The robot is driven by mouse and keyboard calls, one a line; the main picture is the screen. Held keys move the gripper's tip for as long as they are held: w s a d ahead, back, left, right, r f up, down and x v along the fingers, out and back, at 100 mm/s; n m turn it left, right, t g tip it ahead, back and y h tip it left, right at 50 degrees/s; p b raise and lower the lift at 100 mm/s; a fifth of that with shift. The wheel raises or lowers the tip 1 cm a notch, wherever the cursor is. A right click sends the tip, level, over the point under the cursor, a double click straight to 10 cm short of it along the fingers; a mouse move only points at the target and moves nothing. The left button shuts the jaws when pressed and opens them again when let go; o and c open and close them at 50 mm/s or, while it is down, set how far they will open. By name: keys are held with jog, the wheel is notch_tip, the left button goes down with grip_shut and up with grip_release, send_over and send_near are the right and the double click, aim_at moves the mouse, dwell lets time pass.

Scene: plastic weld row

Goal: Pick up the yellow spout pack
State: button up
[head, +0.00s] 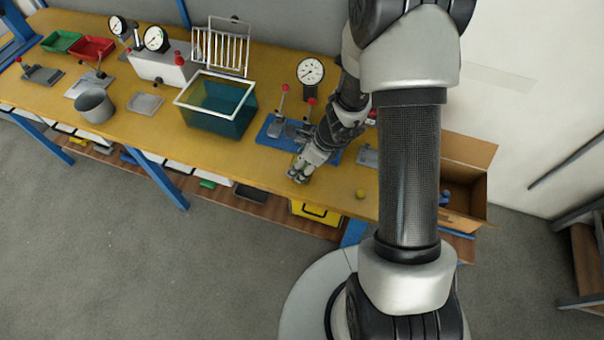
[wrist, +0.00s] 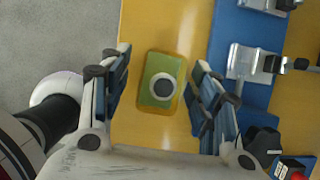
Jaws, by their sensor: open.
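The spout pack (wrist: 161,96) shows in the wrist view as a small rounded rectangle, green in the middle with a yellow rim and a pale ring around a dark centre. It lies on the yellow bench top. My gripper (wrist: 160,62) is open, with one finger on each side of the pack and gaps between fingers and pack. In the head view my gripper (head: 299,174) is low over the front edge of the bench. The pack cannot be made out clearly there, as my gripper covers that spot.
A blue plate with metal clamps (wrist: 245,62) lies close to the right of the pack. A teal-filled tank (head: 213,115) stands further left. A cardboard box (head: 465,180) is at the right end.

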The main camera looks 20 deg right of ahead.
jog(key=b+x, duration=0.2)
jog(key=x, duration=0.2)
jog(key=shift+w+f, duration=0.1)
jog(key=shift+f, duration=0.1)
jog(key=shift+r, duration=0.1)
jog(key=shift+c, duration=0.3)
jog(key=c, duration=1.2)
